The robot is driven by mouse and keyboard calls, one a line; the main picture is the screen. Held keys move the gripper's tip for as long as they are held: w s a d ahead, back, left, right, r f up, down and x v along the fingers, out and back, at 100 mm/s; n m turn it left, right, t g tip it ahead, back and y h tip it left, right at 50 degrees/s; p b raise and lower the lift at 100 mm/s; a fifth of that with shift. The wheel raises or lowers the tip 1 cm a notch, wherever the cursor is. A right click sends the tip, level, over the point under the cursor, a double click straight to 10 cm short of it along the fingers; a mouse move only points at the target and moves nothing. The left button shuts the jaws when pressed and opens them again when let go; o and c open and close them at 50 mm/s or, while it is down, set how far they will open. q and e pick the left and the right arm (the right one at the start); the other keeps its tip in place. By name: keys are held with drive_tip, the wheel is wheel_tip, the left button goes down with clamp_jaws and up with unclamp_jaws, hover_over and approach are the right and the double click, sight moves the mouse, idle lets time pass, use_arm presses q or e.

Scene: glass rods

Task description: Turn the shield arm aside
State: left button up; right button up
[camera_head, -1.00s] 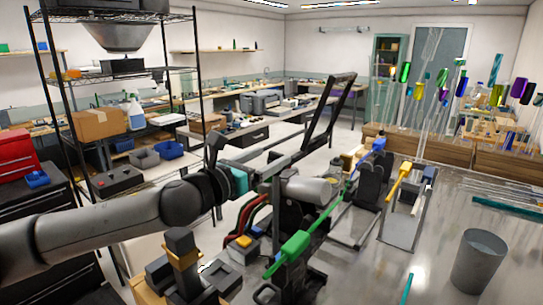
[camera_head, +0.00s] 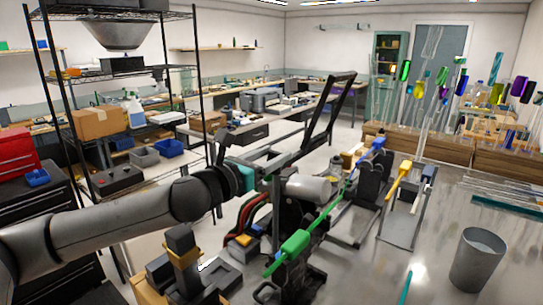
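A black, tilted open frame (camera_head: 329,118) stands up beyond the bench machine. It seems to be the shield, joined to grey bars (camera_head: 287,153) that run down to the left. My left arm comes in from the left, and its dark wrist with a teal ring ends at my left gripper (camera_head: 262,176), beside the lower left end of the bars. The fingers are hard to make out against the machine, so I cannot tell whether they are open or touch a bar. My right gripper is not in view.
A green-handled tool (camera_head: 295,243) lies across the dark machine, with a yellow-handled one (camera_head: 397,181) to its right. A grey bin (camera_head: 476,259) stands on the shiny table (camera_head: 425,265). Glass rods stand at the back right. A wire shelf (camera_head: 120,73) stands at the left.

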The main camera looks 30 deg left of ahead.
use_arm(q)
clamp_jaws()
idle(1.0)
